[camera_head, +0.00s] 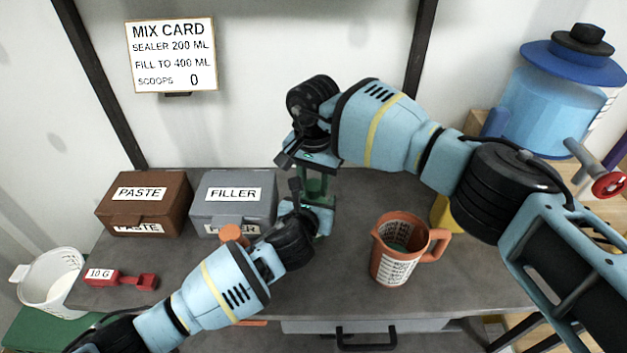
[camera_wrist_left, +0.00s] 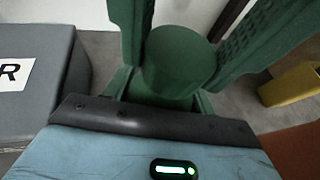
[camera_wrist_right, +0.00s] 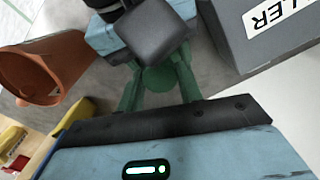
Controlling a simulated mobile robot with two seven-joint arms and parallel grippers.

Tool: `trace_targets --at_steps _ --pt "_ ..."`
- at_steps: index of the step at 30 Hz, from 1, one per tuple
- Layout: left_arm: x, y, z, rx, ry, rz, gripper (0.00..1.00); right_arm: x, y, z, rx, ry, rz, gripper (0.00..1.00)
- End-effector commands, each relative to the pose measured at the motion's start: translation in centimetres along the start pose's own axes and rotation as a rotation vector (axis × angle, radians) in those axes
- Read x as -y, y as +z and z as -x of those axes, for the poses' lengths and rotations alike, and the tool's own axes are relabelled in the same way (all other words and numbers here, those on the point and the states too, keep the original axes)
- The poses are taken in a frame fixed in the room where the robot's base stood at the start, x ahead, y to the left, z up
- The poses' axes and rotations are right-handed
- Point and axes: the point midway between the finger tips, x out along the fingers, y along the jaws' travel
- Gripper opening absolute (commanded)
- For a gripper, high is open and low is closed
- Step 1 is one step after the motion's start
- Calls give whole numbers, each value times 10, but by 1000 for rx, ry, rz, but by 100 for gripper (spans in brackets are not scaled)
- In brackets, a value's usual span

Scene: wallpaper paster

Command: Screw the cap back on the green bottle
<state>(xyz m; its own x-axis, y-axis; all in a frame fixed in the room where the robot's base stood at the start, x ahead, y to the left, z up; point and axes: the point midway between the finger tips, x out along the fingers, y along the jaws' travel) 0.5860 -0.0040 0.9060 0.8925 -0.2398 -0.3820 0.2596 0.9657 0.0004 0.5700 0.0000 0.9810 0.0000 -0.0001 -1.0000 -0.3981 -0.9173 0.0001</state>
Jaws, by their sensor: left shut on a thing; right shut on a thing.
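The green bottle (camera_head: 315,186) stands upright at the middle of the table, between my two grippers. My left gripper (camera_head: 318,206) is shut on it from low down; the left wrist view shows a green round body (camera_wrist_left: 178,62) between the green fingers. My right gripper (camera_head: 316,164) is above, pointing down at the bottle's top. In the right wrist view its fingers are shut on a small green round piece (camera_wrist_right: 158,79), seemingly the cap. Part of my left arm covers it there. Whether the cap is seated on the neck is hidden.
An orange measuring jug (camera_head: 392,262) stands to the right. A brown paste box (camera_head: 140,207) and grey filler box (camera_head: 215,203) stand back left. A red scoop (camera_head: 118,281) and white tub (camera_head: 55,285) are at left. An orange-topped object (camera_head: 232,233) is partly behind my left arm.

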Motion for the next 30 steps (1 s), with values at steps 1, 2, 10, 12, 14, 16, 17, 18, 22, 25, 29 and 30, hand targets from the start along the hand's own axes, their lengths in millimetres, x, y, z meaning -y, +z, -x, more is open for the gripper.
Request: trace_targets --at_steps 1,2,10,12,14,16,17,18,22,25,29,30 --pt "0 0 0 -1 -1 0 0 0 0 0 0 0 -29 9" --pt "0 0 0 -1 -1 0 0 0 0 0 0 -1 -56 9" --pt "0 0 0 -1 -1 0 0 0 0 0 1 -1 -271 9" --pt "0 0 0 -1 -1 0 0 0 0 0 1 -1 -281 9" --pt "0 0 0 -1 -1 0 0 0 0 0 1 -1 -281 9" --pt "0 0 0 -1 -1 0 0 0 0 0 1 -1 -280 9" --pt "0 0 0 -1 -1 0 0 0 0 0 1 -1 -280 9" --pt "0 0 0 -1 -1 0 0 0 0 0 0 -1 -279 9" --pt "0 0 0 -1 -1 0 0 0 0 0 0 -1 -278 52" --pt "0 0 0 -1 -1 0 0 0 0 0 0 -1 -278 58" --pt "0 0 0 -1 -1 0 0 0 0 0 0 0 -277 58" --pt "0 0 0 -1 -1 0 0 0 0 0 0 0 -277 58"
